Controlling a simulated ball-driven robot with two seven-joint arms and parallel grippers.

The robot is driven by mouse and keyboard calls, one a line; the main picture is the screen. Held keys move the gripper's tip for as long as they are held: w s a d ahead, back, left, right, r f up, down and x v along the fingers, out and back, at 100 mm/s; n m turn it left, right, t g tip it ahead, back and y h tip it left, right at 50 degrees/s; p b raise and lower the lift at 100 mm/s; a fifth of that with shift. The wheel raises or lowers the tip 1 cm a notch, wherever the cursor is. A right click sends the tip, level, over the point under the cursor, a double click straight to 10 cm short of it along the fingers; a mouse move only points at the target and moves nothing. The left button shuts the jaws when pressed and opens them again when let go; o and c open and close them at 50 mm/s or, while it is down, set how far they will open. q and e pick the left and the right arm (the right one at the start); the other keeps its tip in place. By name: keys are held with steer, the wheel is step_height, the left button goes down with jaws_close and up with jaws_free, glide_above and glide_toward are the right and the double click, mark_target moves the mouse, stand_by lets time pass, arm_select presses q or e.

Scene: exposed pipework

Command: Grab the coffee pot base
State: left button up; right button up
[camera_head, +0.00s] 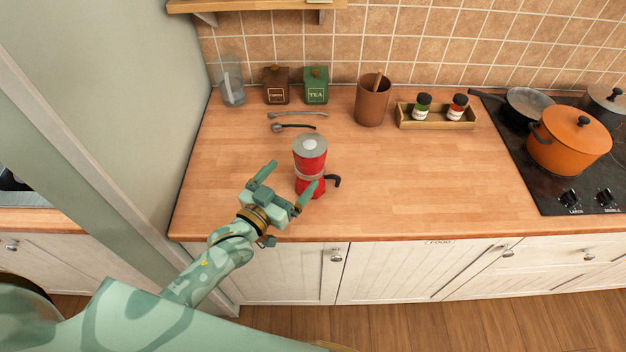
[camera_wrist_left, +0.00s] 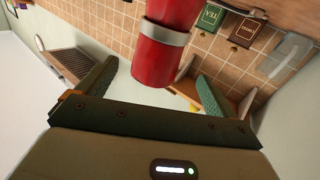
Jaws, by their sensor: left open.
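A red coffee pot with a grey lid and a silver middle band (camera_head: 310,155) stands upright on the wooden counter (camera_head: 430,180). Its red base (camera_head: 305,187) is below the band, with a black handle to the right. My left gripper (camera_head: 290,183) is open at the pot's near left side, one finger to the left of the base and the other in front of it. In the left wrist view the red base (camera_wrist_left: 157,62) shows ahead between the open fingers (camera_wrist_left: 155,92). I cannot tell whether a finger touches it. My right gripper is not in view.
Two spoons (camera_head: 292,127) lie behind the pot. Brown and green tins (camera_head: 316,86), a glass jar (camera_head: 230,82), a brown cup (camera_head: 372,102) and a spice tray (camera_head: 437,124) stand along the back. An orange pot (camera_head: 567,145) sits on the hob. The counter right of the pot is clear.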

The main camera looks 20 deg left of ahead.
mark_target(318, 177)
arm_select(q)
steer(key=x, duration=0.9)
steer(key=shift+d+f+b, duration=0.15)
steer(key=shift+f+b, duration=0.05)
steer(key=shift+b, duration=0.2)
steer(key=shift+s, duration=0.1)
steer(key=shift+c, duration=0.5)
steer(key=shift+r, duration=0.1)
steer(key=c, duration=1.5)
